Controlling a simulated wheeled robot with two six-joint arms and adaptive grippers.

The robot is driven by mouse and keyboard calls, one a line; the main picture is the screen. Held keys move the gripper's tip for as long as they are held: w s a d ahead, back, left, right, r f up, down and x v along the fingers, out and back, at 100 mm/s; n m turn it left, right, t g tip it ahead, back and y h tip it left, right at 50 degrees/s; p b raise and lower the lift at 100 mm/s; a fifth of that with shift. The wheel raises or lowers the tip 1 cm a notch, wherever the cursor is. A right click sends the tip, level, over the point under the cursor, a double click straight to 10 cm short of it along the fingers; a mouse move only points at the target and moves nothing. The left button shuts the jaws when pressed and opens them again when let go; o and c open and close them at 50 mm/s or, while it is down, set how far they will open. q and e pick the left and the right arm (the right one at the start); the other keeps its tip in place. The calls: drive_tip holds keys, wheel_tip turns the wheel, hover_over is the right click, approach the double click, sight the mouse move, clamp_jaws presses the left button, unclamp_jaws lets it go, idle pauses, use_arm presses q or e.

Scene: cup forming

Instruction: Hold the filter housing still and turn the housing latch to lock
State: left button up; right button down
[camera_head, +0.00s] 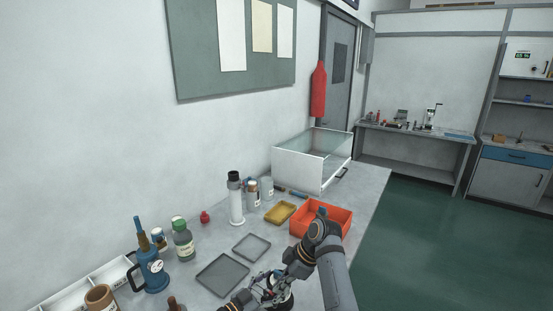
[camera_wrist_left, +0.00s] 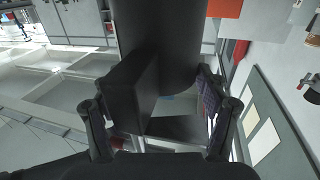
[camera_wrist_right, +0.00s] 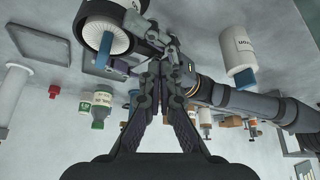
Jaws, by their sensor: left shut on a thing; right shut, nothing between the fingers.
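The filter housing shows in the right wrist view as a black-rimmed round body (camera_wrist_right: 84,28) with a white ribbed face. A blue latch lever (camera_wrist_right: 105,48) sits at its edge. In the left wrist view the housing seems to be the large dark cylinder (camera_wrist_left: 160,35) with a dark block (camera_wrist_left: 133,85). My left gripper (camera_wrist_left: 170,95) is shut on it. In the head view the housing (camera_head: 287,298) is low and partly hidden by the grippers. My right gripper (camera_wrist_right: 163,72) is shut and empty, beside the left gripper and apart from the latch.
Two grey trays (camera_head: 223,272), a yellow tray (camera_head: 281,213) and an orange bin (camera_head: 342,217) lie on the table. A blue pump with a gauge (camera_head: 151,271), a green-capped bottle (camera_head: 183,243) and a white column (camera_head: 236,203) stand along the wall side. A glass-sided box (camera_head: 300,170) stands behind.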

drive_tip(key=shift+s+a, duration=0.15)
drive_tip(key=shift+s, duration=0.15)
idle(0.5)
wheel_tip(320, 180, up, 6)
drive_tip(key=shift+s+d, duration=0.15)
drive_tip(key=shift+d, duration=0.2)
idle(0.3)
drive_tip(key=w+f, duration=0.3)
drive_tip(key=f, duration=0.3)
drive_tip(key=shift+w+d, duration=0.2)
drive_tip(key=shift+d, duration=0.1)
idle(0.4)
drive_tip(key=shift+s+a, duration=0.2)
drive_tip(key=shift+a, duration=0.4)
idle(0.9)
drive_tip(key=shift+s, duration=0.15)
